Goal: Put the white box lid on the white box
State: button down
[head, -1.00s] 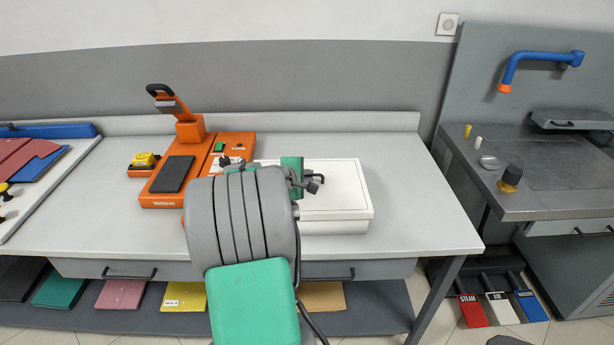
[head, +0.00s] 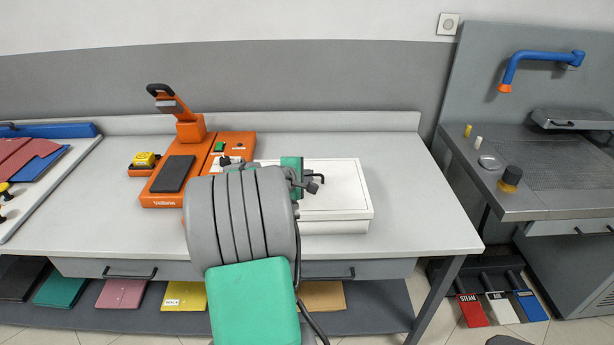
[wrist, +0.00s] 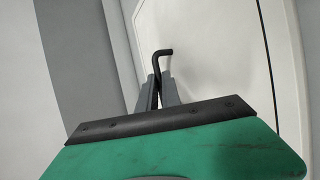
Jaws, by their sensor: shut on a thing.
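The white box lid (head: 345,188) is a flat white panel with a rim and a black hooked handle; it lies level over the white box (head: 338,227) on the table. The lid's edges look lined up with the box walls at the front and right; the left side is hidden behind my arm. My gripper (wrist: 161,88) is shut on the black handle (wrist: 163,53) in the wrist view, with the white lid (wrist: 215,45) filling the right of that view.
An orange press machine (head: 205,160) with a black pad stands just left of the box. A yellow item (head: 144,159) sits beside it. The grey table (head: 420,215) is clear to the right. A metal workstation (head: 540,170) with a blue pipe stands further right.

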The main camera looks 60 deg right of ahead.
jog(key=shift+f+b, duration=0.7)
jog(key=shift+f, duration=0.45)
dwell(0.4)
jog(key=c, duration=1.5)
grip_release()
jog(key=v, duration=0.8)
jog(key=shift+d+b, duration=0.1)
jog(key=shift+b, duration=0.25)
